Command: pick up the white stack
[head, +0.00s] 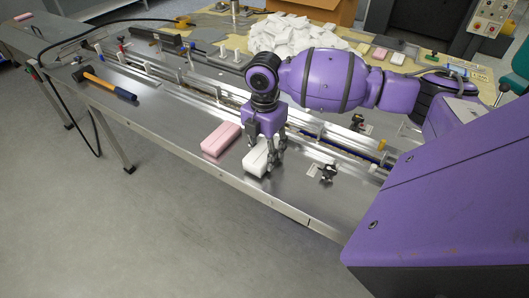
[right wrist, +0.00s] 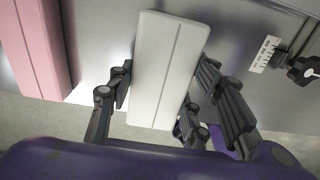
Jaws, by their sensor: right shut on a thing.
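The white stack (head: 257,158) lies on the metal table beside the pink stack (head: 221,139). My right gripper (head: 268,160) comes down over the white stack from above. In the right wrist view the white stack (right wrist: 166,68) sits between the fingers of my right gripper (right wrist: 160,95), with fingers on both of its long sides. The gripper is shut on it. The stack appears to rest on or very near the table; I cannot tell if it is lifted. The pink stack (right wrist: 42,45) is to its left, apart from it. My left gripper is not in view.
A guide rail (head: 205,92) runs along the table behind the stacks. A hammer (head: 110,86) lies at the left. A small black clamp (head: 327,172) stands right of the white stack. A heap of white packs (head: 285,35) lies on the far table. The table's front edge (head: 245,187) is close.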

